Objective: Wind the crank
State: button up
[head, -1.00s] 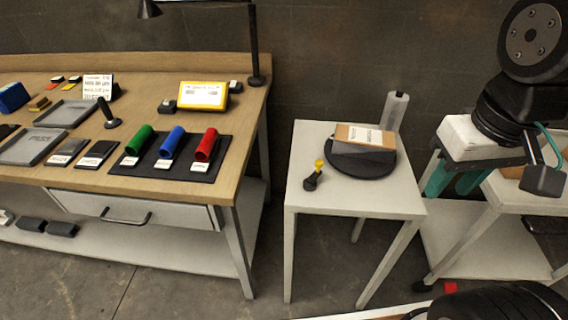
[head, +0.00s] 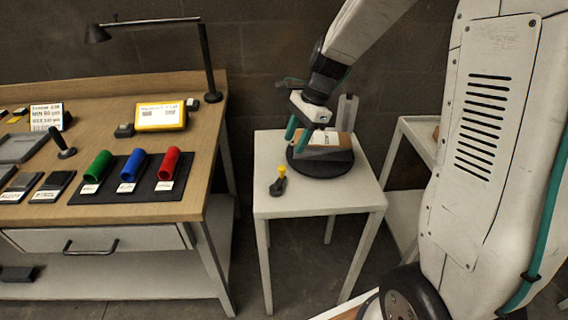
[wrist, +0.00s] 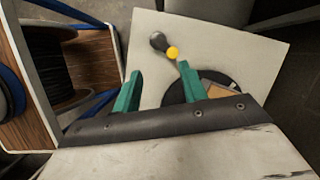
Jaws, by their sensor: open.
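The crank (head: 279,181) is a small dark handle with a yellow knob, on the left front part of a small white table (head: 310,201). It also shows in the wrist view, with its yellow knob (wrist: 172,53) beyond and between my fingertips. My gripper (head: 299,131) is open and empty, above the black round turntable (head: 322,165) on that table. In the wrist view its green fingers (wrist: 155,75) are spread, the right one over the turntable's edge. A box-like piece with a brown top and white label (head: 327,142) sits on the turntable, partly hidden by my gripper.
A workbench (head: 135,88) stands at the left with green, blue and red cylinders, a lamp (head: 208,65) and a yellow-framed sign (head: 160,116). The wrist view shows a dark spool (wrist: 50,65) at left.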

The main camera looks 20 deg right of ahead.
aim_at(282, 167)
jog(key=f, duration=0.3)
jog(key=w+a+f+m, duration=0.1)
jog(key=f, duration=0.2)
jog(key=w+a+f+m, duration=0.1)
jog(key=f, duration=0.3)
jog(key=shift+w+a, duration=0.15)
jog(key=shift+w, duration=0.1)
grip_shut()
